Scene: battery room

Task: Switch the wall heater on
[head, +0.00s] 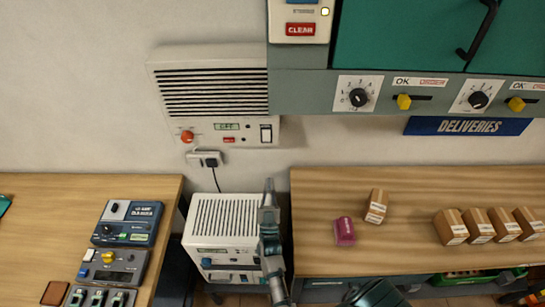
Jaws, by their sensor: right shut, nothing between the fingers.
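The wall heater (215,95) is a white box with dark grille slots, mounted on the wall left of centre. Its lower front has an orange-red knob (187,137), a small greenish display (228,127) with text too small to read surely, a red label (229,140) and a rocker switch (266,134) at the right end. I cannot tell the rocker's position. My right gripper (269,187) is shut and empty, pointing up, below the rocker switch and apart from it. It overlaps the floor unit in the picture. My left gripper is not in view.
A plug (206,158) sits in a wall socket under the heater. A white slotted unit (222,222) stands between two wooden tables. The left table holds several devices; the right holds a pink block (344,231) and several cartons (376,206). A green cabinet (410,40) overhangs at right.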

